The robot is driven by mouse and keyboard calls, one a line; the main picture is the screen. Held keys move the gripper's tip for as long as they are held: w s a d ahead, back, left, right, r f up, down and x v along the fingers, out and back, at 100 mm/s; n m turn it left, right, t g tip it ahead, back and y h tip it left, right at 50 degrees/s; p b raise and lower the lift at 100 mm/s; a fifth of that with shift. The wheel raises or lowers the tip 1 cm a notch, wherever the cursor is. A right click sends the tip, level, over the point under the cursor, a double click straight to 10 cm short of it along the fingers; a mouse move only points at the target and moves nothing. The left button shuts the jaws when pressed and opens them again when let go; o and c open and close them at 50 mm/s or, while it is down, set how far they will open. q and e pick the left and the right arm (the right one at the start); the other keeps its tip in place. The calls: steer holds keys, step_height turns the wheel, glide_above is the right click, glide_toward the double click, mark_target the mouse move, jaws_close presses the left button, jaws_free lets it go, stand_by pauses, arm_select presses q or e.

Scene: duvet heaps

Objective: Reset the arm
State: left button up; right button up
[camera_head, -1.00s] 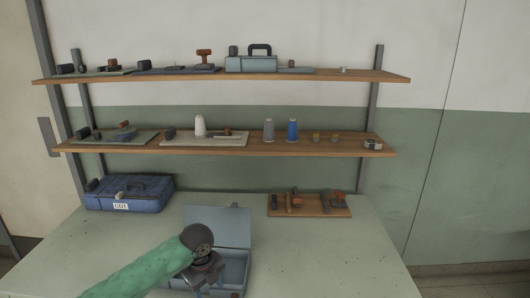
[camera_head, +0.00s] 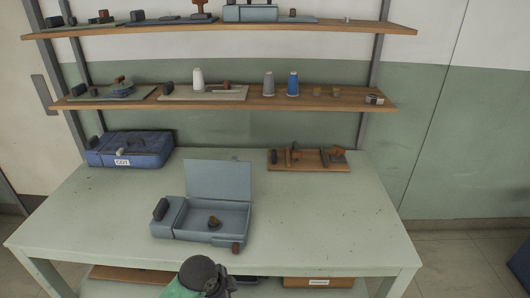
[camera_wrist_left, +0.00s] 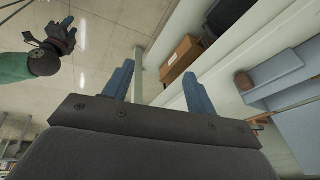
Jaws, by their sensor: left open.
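My left gripper (camera_wrist_left: 158,78) is open and empty in the left wrist view, its two blue fingers spread apart over the floor. In the head view, my left wrist shows as a dark round joint with a bit of green sleeve at the bottom edge, in front of the table; its fingertips are out of sight there. My right gripper (camera_wrist_left: 68,30) shows small at the upper left of the left wrist view, beyond a green sleeve; its opening is unclear.
An open grey-blue case (camera_head: 172,222) with a small dark item (camera_head: 214,222) inside stands on the table (camera_head: 320,215). Behind are a blue case (camera_head: 130,149) and a wooden tray (camera_head: 322,166). Two shelves hold several tools. A box (camera_head: 318,282) sits below the tabletop.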

arm_select(q)
steer(key=s+a+f+n+y, duration=0.1)
steer(key=s+a+f+n, duration=0.1)
steer(key=s+a+n, duration=0.5)
steer(key=s+a+f+n+y, duration=0.2)
steer(key=s+a+n, duration=0.3)
steer(key=s, duration=0.5)
steer(key=s+d+f, duration=0.1)
steer(key=f, duration=1.1)
steer(key=s+d+f+n+g, duration=0.1)
steer(key=s+d+f, duration=0.1)
steer(key=f, duration=1)
steer(key=s+d+f, duration=0.1)
steer(key=s+f, duration=0.1)
steer(key=f, duration=1)
steer(key=shift+d+g, duration=0.25)
steer(key=shift+g, duration=0.05)
steer(key=shift+r, duration=0.1)
